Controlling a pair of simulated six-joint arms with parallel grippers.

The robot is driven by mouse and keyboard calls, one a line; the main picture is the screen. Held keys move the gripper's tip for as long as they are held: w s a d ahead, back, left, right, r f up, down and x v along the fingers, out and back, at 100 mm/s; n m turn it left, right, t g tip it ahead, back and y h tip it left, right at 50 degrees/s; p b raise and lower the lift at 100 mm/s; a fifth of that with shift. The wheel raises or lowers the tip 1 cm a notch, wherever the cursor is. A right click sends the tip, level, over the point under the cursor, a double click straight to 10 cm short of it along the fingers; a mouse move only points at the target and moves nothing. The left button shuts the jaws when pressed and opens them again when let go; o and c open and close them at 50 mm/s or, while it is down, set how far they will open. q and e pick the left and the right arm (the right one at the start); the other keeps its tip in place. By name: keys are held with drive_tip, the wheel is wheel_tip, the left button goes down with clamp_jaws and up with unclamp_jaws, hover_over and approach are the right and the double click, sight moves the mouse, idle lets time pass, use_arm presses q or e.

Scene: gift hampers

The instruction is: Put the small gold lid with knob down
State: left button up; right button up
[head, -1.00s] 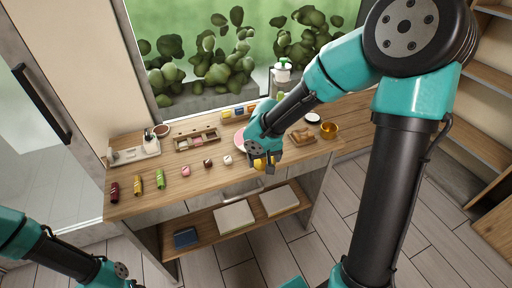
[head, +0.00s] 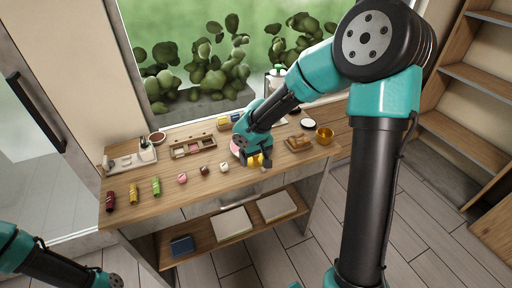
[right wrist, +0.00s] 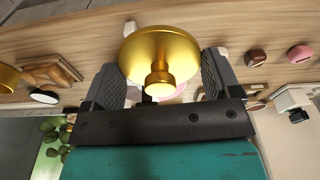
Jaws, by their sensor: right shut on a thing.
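The small gold lid with knob (right wrist: 160,55) is held between the two fingers of my right gripper (right wrist: 162,82) in the right wrist view, its knob facing the camera. In the head view the right gripper (head: 258,163) is over the front edge of the wooden counter (head: 150,206), with the gold lid (head: 254,160) partly hidden in its fingers. I cannot tell whether the lid touches the counter. My left arm shows at the lower left of the head view, with its fingers out of view.
A gold pot (head: 325,135) stands right of the gripper, beside a wooden piece (head: 298,143). A white piece (head: 224,167), a brown piece (head: 204,171) and a pink piece (head: 182,178) stand to its left. Bare counter lies along the front right.

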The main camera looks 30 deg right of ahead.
drive_tip(key=w+d, duration=0.1)
drive_tip(key=w, duration=0.1)
drive_tip(key=w+d, duration=0.2)
drive_tip(key=w, duration=0.1)
drive_tip(key=w+d, duration=0.1)
drive_tip(key=w, duration=0.1)
drive_tip(key=shift+w+d+f, duration=0.25)
drive_tip(key=shift+d+f, duration=0.05)
drive_tip(key=shift+f, duration=0.1)
drive_tip(key=shift+w+d, duration=0.2)
drive_tip(key=shift+w, duration=0.1)
drive_tip(key=shift+f, duration=1.8)
drive_tip(key=shift+f, duration=0.4)
drive_tip(key=o, duration=0.7)
drive_tip(key=shift+o, duration=0.2)
